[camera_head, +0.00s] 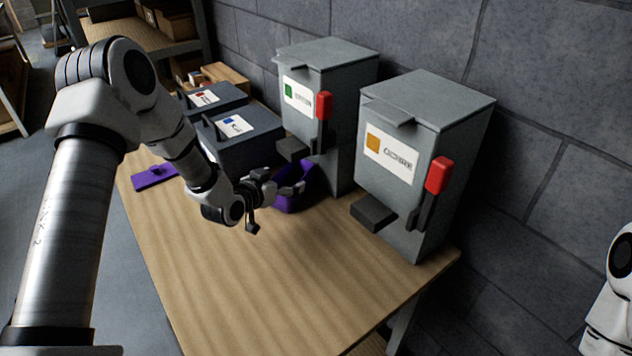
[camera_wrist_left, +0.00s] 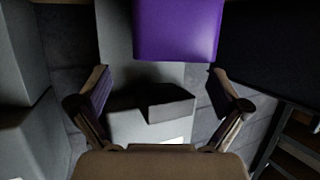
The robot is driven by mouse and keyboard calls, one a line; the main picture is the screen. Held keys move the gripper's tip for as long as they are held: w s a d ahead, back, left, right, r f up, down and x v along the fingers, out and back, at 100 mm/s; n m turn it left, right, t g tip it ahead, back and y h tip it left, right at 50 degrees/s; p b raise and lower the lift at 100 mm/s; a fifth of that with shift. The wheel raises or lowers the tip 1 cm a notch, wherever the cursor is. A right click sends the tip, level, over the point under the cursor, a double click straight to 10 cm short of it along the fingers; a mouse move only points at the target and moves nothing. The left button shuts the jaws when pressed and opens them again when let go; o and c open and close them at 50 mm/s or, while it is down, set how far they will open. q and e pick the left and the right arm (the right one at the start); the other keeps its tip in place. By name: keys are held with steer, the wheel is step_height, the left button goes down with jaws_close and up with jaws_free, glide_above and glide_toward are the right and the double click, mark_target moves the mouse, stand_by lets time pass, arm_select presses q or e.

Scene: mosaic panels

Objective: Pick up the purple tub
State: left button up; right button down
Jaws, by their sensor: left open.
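The purple tub (camera_head: 306,178) stands on the wooden table in front of the left grey dispenser, partly hidden by my left gripper. My left gripper (camera_head: 277,208) is open and empty, with one finger overlapping the tub in the head view. In the left wrist view the tub (camera_wrist_left: 178,30) fills the top middle, and my open left gripper (camera_wrist_left: 160,72) has its fingers spread to either side below it. I cannot tell whether a finger touches the tub. My right gripper is out of view.
Two grey dispensers with red levers, left (camera_head: 325,70) and right (camera_head: 430,105), stand along the wall. Dark labelled boxes (camera_head: 245,150) sit behind my left arm. A flat purple lid (camera_head: 152,178) lies at the table's left edge. The front of the table (camera_head: 290,290) is clear.

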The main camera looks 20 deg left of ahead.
mark_target(292, 174)
arm_select(q)
steer(key=shift+w+a+f, duration=0.1)
steer(key=shift+w, duration=0.25)
steer(key=shift+w+a+f+p, duration=0.15)
steer(key=shift+w+f+p, duration=0.15)
steer(key=shift+w+p, duration=0.3)
steer(key=shift+w+a+f+p, duration=0.1)
steer(key=shift+w+f+p, duration=0.15)
steer(key=shift+w+p, duration=0.35)
steer(key=x, duration=0.3)
steer(key=shift+f, duration=0.3)
steer(key=shift+s+r, duration=0.1)
steer(key=shift+s, duration=0.15)
steer(key=c, duration=1.6)
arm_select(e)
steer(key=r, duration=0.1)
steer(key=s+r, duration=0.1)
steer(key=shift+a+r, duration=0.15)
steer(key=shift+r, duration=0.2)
arm_select(q)
steer(key=shift+r, duration=0.1)
steer(key=shift+c, duration=0.2)
